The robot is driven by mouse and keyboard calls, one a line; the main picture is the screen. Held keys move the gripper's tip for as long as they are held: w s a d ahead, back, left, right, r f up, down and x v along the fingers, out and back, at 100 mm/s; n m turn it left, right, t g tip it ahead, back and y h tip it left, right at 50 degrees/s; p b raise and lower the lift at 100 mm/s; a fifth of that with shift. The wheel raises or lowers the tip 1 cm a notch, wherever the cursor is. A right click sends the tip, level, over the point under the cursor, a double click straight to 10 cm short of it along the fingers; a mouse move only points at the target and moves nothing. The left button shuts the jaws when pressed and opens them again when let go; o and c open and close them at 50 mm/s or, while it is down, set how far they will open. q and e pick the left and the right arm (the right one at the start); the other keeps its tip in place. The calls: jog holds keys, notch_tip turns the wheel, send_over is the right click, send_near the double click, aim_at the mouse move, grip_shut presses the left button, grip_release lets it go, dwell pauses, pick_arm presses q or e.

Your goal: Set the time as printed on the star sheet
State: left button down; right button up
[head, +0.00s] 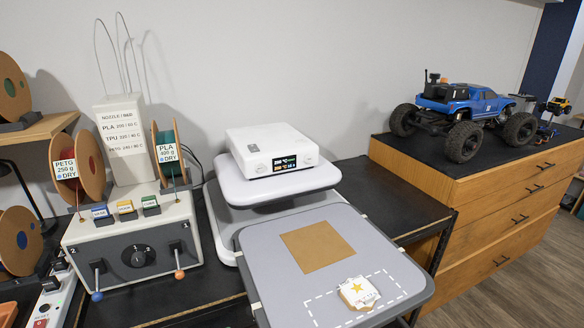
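A white star sheet (369,297) with a yellow star lies on a tan piece inside a dashed outline on the grey plate (262,290); its small print is too small to read. A grey control box (120,285) at the left has a dark round dial (138,258), a blue-tipped lever (97,294) and an orange-tipped lever (179,273). A white unit (282,136) has a lit display (284,163) with small coloured readings. Which of these sets the time, I cannot tell. Neither gripper shows in the head view.
Spools labelled PETG (66,169) and PLA (167,152) flank a white temperature sign (122,135). A tan square (317,248) lies on the plate. A blue crawler truck (463,112) stands on the wooden cabinet (490,200) at the right. A power strip (44,308) is front left.

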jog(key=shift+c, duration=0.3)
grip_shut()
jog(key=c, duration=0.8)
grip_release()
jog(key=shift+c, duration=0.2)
